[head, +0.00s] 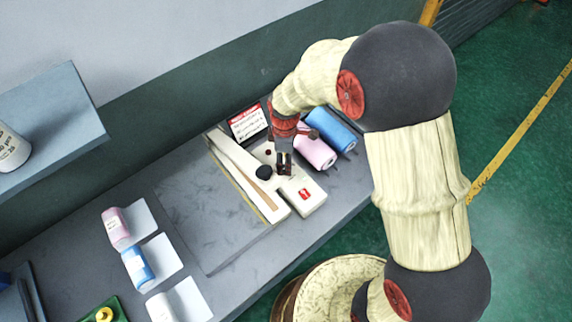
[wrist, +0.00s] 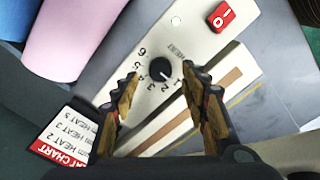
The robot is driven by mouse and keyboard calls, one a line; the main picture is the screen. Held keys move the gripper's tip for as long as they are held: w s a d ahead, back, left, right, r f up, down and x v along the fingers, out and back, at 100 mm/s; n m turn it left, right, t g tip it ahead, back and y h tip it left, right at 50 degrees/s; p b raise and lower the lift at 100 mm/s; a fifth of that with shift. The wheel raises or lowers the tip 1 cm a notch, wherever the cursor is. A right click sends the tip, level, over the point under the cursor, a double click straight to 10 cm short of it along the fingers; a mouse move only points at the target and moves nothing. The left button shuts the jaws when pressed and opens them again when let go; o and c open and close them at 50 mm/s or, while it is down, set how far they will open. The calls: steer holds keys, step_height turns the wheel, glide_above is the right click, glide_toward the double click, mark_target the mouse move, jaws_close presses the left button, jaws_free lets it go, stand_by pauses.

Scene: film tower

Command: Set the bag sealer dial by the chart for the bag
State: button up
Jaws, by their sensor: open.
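The white bag sealer (head: 308,194) lies on the bench with its long sealing arm raised or alongside. Its black dial (wrist: 160,69) sits among printed numbers up to 6, with HEAT beside it. A small pale mark on the dial seems to face the 1. The dial also shows in the head view (head: 263,172). My gripper (wrist: 161,80) is open, one finger on each side of the dial; contact is not clear. The heat chart (wrist: 62,135), with a red heading, shows HEAT 2, HEAT 3 and HEAT 5; its bag names are out of frame. It stands behind the sealer (head: 248,122).
A red switch (wrist: 221,16) is on the sealer. A pink roll (head: 315,152) and a blue roll (head: 335,128) lie close right of it. Pink (head: 116,228) and blue (head: 137,266) rolls with white cards lie at left. A shelf (head: 60,120) overhangs the left side.

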steer(key=shift+f, duration=1.5)
steer(key=shift+c, duration=0.8)
jaws_close()
